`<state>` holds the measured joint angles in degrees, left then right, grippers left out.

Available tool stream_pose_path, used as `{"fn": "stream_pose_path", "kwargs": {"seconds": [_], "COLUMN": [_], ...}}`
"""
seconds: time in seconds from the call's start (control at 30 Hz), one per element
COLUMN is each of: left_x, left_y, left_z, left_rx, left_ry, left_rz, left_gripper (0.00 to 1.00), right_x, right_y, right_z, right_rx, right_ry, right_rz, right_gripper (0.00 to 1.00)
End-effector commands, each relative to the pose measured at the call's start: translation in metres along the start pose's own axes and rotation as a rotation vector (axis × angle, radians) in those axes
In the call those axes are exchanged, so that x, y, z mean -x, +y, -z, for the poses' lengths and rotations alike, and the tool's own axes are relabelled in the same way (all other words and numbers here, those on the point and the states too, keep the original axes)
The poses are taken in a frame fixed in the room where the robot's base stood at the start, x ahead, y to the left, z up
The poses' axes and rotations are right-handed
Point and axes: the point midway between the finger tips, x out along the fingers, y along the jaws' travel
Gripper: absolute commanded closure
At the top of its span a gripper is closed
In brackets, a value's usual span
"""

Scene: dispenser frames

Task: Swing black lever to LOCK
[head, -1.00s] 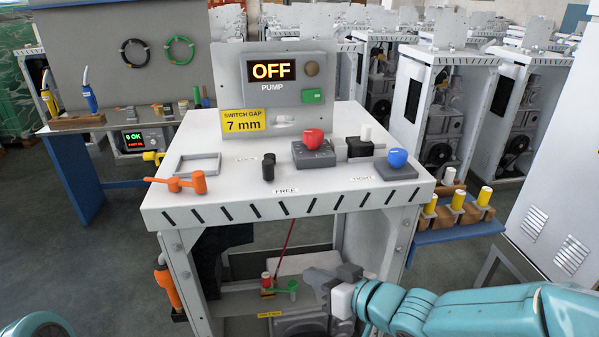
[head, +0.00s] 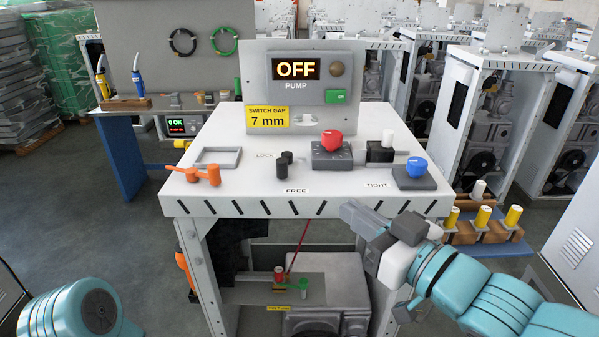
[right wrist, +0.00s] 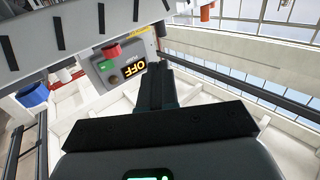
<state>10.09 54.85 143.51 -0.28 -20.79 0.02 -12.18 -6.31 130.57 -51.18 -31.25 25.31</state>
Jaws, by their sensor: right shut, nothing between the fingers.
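The black lever (head: 282,167) stands on the white bench top, between the LOCK label (head: 264,155) and the FREE label (head: 297,190). Its pivot and exact angle are too small to tell. My right gripper (head: 352,212) is at the bench's front edge, right of and nearer than the lever, and touches nothing that I can make out. Its dark fingers are together and empty in the right wrist view (right wrist: 157,85). Of my left arm only a teal link shows at the lower left of the head view.
A red knob (head: 332,140), a blue knob (head: 416,167) and a white-topped block (head: 386,138) stand right of the lever. An orange valve handle (head: 202,174) and a grey frame (head: 218,159) are left. The pump panel (head: 298,76) reads OFF behind. Bare bench top surrounds the lever.

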Motion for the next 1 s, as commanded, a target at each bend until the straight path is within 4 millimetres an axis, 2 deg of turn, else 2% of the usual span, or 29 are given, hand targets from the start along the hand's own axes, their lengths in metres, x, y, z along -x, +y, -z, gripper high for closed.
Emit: {"fn": "stream_pose_path", "kwargs": {"seconds": [0.33,0.47,0.57,1.0], "left_x": [0.000,0.001,0.001,0.016], "left_y": [0.000,0.000,0.000,0.006], "left_z": [0.000,0.000,0.000,0.000], "left_rx": [0.000,0.000,0.000,0.000], "left_ry": [0.000,0.000,0.000,0.000], "left_rz": [0.000,0.000,0.000,0.000], "left_gripper": [1.00,1.00,1.00,1.00], "right_x": [-0.001,-0.009,-0.024,-0.114], "right_y": [-0.002,-0.002,-0.002,-0.002], "right_z": [0.001,0.001,0.000,0.002], "right_rx": [0.001,0.001,0.001,0.001], "right_ry": [0.000,-0.001,-0.001,-0.002], "right_rz": [0.007,0.009,0.010,0.009], "right_gripper": [1.00,1.00,1.00,1.00]}}
